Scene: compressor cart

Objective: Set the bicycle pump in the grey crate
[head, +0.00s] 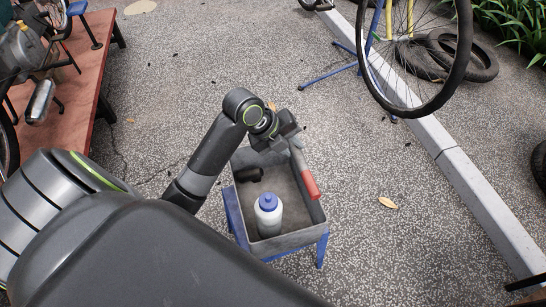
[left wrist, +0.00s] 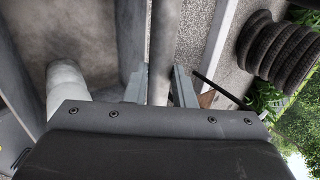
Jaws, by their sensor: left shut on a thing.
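The bicycle pump, a grey tube with a red end (head: 309,185), is in my left gripper (head: 291,139). In the left wrist view the grey tube (left wrist: 162,45) runs between the two fingers of the gripper (left wrist: 160,88). The pump is tilted, its red end toward the front right, over or beside the right wall of the grey crate (head: 295,240); I cannot tell whether it touches the wall. The crate is open-topped, on a blue-legged stand. My right gripper is not in view.
A white bottle with a blue cap (head: 268,214) stands in the crate, and a dark object (head: 249,174) lies toward its back left. A bicycle wheel (head: 418,50), tyres (head: 466,62) and a kerb (head: 455,160) are to the right. A reddish bench (head: 92,70) is at left.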

